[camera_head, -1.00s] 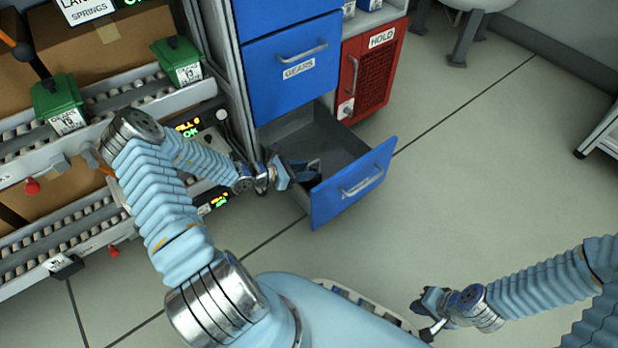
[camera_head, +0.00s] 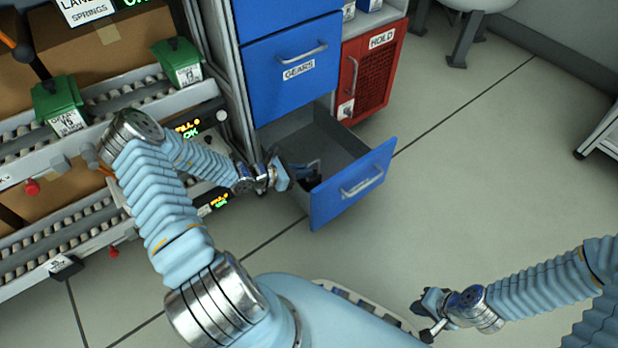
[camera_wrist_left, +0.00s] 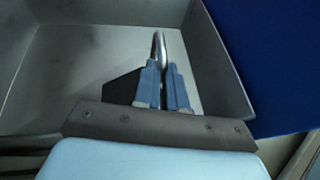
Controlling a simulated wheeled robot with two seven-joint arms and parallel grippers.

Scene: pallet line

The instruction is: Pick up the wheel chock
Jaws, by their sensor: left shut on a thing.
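The wheel chock (camera_wrist_left: 122,87) is a dark wedge with a bent metal loop handle (camera_wrist_left: 160,45), seen in the left wrist view inside the open grey drawer. My left gripper (camera_wrist_left: 167,85) is shut on the chock, with its blue fingers close together on either side of the handle loop. In the head view, my left gripper (camera_head: 306,172) reaches into the drawer from the left, and the chock is mostly hidden there. I cannot tell whether the chock touches the drawer floor. My right gripper (camera_head: 422,312) hangs over the floor, away from the drawer; its fingers are too small to judge.
The open bottom drawer (camera_head: 353,188) has a blue front and grey walls close around my left gripper. The blue "GEARS" drawer (camera_head: 280,85) is above it. A red "HOLD" cabinet (camera_head: 385,75) stands to the right. Roller conveyors (camera_head: 150,108) with green boxes run along the left.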

